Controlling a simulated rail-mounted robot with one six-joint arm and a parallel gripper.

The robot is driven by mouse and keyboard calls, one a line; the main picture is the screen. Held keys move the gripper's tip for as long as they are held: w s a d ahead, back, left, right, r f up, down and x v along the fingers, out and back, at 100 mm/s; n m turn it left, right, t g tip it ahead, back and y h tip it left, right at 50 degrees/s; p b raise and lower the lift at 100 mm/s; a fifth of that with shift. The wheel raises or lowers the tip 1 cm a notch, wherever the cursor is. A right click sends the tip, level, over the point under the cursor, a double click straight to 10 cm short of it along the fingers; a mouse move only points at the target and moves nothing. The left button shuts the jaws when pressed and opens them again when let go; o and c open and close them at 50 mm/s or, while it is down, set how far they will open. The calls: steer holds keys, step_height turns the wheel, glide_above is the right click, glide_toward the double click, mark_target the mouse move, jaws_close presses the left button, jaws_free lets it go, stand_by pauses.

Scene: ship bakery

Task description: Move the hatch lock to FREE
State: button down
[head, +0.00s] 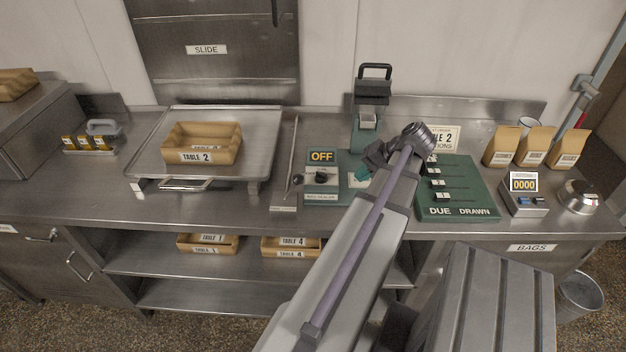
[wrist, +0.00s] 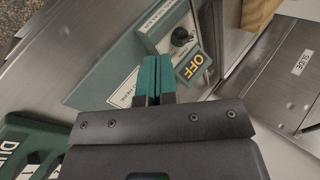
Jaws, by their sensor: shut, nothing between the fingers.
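The steel hatch (head: 212,75) at the back wall carries a SLIDE label, which also shows on its panel in the wrist view (wrist: 302,62). No lock marked FREE can be read in either view. A green-grey control box (head: 322,187) with an OFF display and a dark knob (head: 321,177) stands on the counter. In the wrist view the OFF display (wrist: 192,66) and knob (wrist: 180,37) lie just beyond my fingertips. Any contact with the box cannot be told.
A thin rod (head: 292,150) stands between tray and box. A press-like device (head: 371,95) stands behind my gripper. A DUE DRAWN board (head: 480,207), counter unit (head: 524,204) and paper bags (head: 502,147) are at right.

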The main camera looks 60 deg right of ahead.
steer(key=shift+w+a+r+n+t+y, duration=0.15)
steer(key=shift+w+r+n+t+y, duration=0.35)
steer(key=shift+w+r, duration=0.4)
steer(key=shift+f, duration=0.1)
steer(key=b, duration=0.6)
glide_toward(292, 188)
step_height(292, 188, down, 3)
steer(key=w, duration=0.1)
steer(key=shift+w+r, duration=0.2)
steer(key=shift+w, duration=0.15)
steer(key=shift+r, duration=0.15)
